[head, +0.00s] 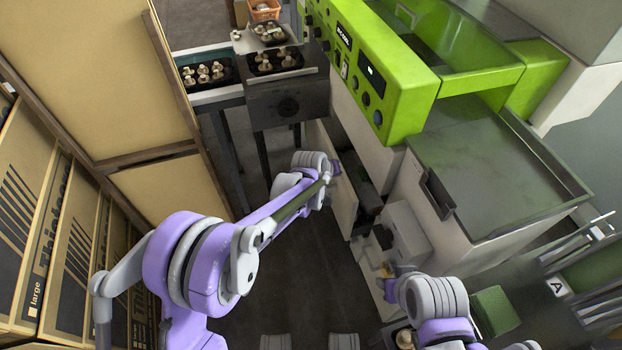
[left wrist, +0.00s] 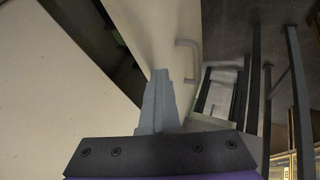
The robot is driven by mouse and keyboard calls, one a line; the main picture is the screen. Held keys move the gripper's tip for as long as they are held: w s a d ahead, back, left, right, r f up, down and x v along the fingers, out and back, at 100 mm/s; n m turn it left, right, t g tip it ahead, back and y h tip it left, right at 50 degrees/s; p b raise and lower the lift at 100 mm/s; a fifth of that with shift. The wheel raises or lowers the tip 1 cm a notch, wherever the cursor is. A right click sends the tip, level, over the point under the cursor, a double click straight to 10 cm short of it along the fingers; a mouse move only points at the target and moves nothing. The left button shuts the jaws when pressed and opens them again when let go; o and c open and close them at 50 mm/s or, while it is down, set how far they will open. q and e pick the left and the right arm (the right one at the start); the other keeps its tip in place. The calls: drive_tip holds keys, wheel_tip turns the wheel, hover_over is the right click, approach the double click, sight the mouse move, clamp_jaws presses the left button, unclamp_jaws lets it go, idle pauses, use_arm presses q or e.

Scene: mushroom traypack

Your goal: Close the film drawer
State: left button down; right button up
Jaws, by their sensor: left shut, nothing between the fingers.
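The film drawer shows in the head view as a pale front panel (head: 344,205), standing out from the packing machine with a dark gap behind it. In the left wrist view its pale panel (left wrist: 145,30) carries a bar handle (left wrist: 187,55), with a dark opening to its left. My left gripper (left wrist: 160,78) is shut and empty, its fingers over the panel to the left of the handle. I cannot tell whether they touch it. In the head view my left gripper (head: 336,168) is at the panel's upper part. My right gripper (head: 389,289) is low beside the machine, its fingers unclear.
The green packing machine (head: 385,80) and its grey-topped cabinet (head: 480,160) stand on the right. Mushroom trays (head: 275,62) sit at the back on a dark stand. Cardboard boxes (head: 50,200) fill the left. Dark floor (head: 280,260) is clear between them.

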use_arm(q)
drive_tip(key=d, duration=0.2)
drive_tip(key=w+d, duration=0.1)
drive_tip(key=d, duration=0.2)
drive_tip(key=shift+w+d+r, duration=0.1)
drive_tip(key=shift+w+d, duration=0.2)
drive_tip(key=shift+d, duration=0.05)
use_arm(e)
drive_tip(key=shift+s, duration=0.1)
use_arm(q)
drive_tip(key=shift+d, duration=0.1)
use_arm(e)
drive_tip(key=shift+a, duration=0.1)
